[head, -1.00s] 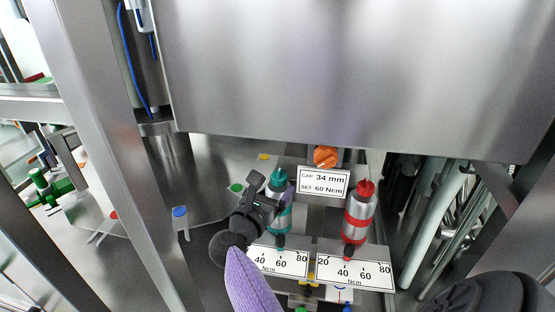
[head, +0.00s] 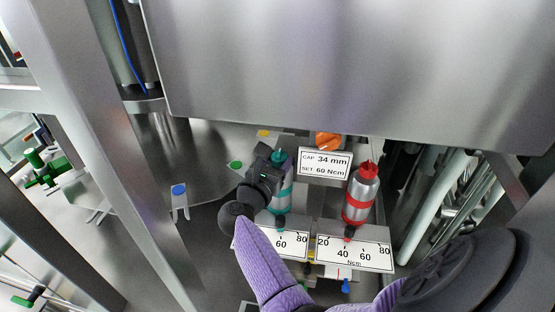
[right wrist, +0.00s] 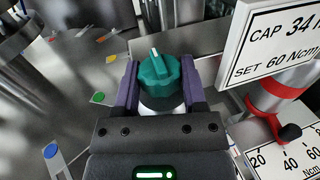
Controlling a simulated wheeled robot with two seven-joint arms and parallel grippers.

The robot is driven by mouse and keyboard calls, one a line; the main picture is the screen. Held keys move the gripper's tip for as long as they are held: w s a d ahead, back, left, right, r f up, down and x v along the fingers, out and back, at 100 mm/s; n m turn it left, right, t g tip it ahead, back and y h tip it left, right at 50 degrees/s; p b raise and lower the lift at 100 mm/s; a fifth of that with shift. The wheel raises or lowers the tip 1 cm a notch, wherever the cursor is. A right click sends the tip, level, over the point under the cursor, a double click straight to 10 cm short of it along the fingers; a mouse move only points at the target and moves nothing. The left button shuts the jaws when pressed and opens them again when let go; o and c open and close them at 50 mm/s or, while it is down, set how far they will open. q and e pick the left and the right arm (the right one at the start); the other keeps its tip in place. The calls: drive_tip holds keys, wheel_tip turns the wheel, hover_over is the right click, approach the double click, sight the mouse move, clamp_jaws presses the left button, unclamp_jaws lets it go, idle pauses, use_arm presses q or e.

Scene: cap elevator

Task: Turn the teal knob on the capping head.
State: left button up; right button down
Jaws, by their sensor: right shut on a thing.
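The teal knob (head: 281,157) tops the left capping head (head: 279,203), a silver cylinder with a teal band. In the right wrist view the teal knob (right wrist: 160,82) is ribbed, with a white mark pointing away from me, slightly left. My right gripper (head: 273,164) reaches it from the lower left in the head view and hides part of it. In the wrist view the right gripper's two purple fingers (right wrist: 160,86) stand on either side of the knob, shut on it. My left gripper is not in view.
A red-topped capping head (head: 361,195) stands close on the right. Behind are an orange knob (head: 327,141) and a sign (head: 325,163) reading 34 mm and 60 Ncm. Scale plates (head: 354,246) lie in front. A large metal panel (head: 340,70) hangs above.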

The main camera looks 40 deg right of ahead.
drive_tip(key=n+t+y+p, duration=0.1)
drive_tip(key=t, duration=0.1)
drive_tip(key=n+t+y+p, duration=0.1)
drive_tip(key=n+t, duration=0.1)
drive_tip(key=shift+s+d+r+y, duration=0.1)
drive_tip(key=shift+s+r+y, duration=0.05)
drive_tip(key=shift+y, duration=0.25)
drive_tip(key=shift+n+t+y+p, duration=0.55)
drive_tip(key=shift+n+t+y, duration=0.75)
drive_tip(key=shift+t, duration=0.1)
drive_tip(key=shift+c, duration=1.8)
unclamp_jaws()
drive_tip(key=shift+o, duration=1.1)
